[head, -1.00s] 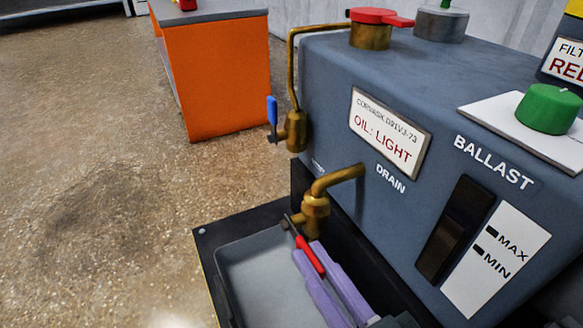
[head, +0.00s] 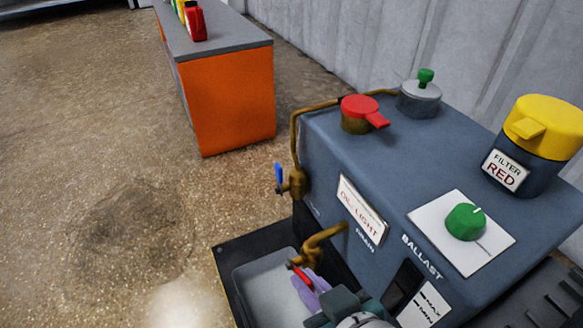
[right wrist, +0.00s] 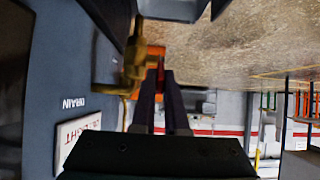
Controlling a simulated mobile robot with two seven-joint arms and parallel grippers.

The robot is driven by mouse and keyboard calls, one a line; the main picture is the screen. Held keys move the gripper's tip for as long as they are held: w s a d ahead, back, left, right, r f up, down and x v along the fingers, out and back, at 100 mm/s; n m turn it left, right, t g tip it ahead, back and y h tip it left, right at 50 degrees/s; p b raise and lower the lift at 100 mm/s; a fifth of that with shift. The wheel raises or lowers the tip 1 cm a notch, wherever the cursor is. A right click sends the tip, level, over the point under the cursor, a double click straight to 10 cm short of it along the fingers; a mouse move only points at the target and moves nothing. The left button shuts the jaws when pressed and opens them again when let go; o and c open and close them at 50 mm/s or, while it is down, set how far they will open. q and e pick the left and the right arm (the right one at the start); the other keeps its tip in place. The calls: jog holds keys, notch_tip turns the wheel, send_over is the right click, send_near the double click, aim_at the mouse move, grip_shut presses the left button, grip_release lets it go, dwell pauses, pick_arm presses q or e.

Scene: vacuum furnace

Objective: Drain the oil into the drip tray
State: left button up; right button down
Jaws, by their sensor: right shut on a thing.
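The brass drain valve (head: 318,247) sticks out low on the side of the blue-grey pump, under the word DRAIN. Its red lever (head: 301,275) slants down from the valve. My right gripper (head: 309,284), with purple fingers, is shut on the lever. In the right wrist view the lever (right wrist: 160,76) shows between the two dark fingers, beside the brass valve (right wrist: 134,62). The grey drip tray (head: 258,287) lies below the valve spout. I see no oil stream. The gripper and pump partly hide the tray. My left gripper is not in view.
A blue-handled brass valve (head: 295,183) sits at the pump's far corner. On top are a red cap (head: 359,107), a green ballast knob (head: 465,221) and a yellow-topped filter (head: 540,125). An orange cabinet (head: 226,102) with bottles stands behind. The floor at left is clear.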

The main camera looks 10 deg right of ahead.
dwell(0.4)
jog(key=c, duration=0.9)
grip_release()
jog(key=shift+c, duration=0.2)
jog(key=shift+r, duration=0.1)
jog(key=shift+s+r+p, duration=0.2)
jog(key=shift+s+p, duration=0.05)
jog(key=shift+p, duration=0.2)
jog(key=p+v, duration=0.6)
jog(key=v, duration=0.3)
jog(key=shift+p, duration=0.3)
jog(key=shift+s+d, duration=0.1)
jog(key=shift+c, duration=0.3)
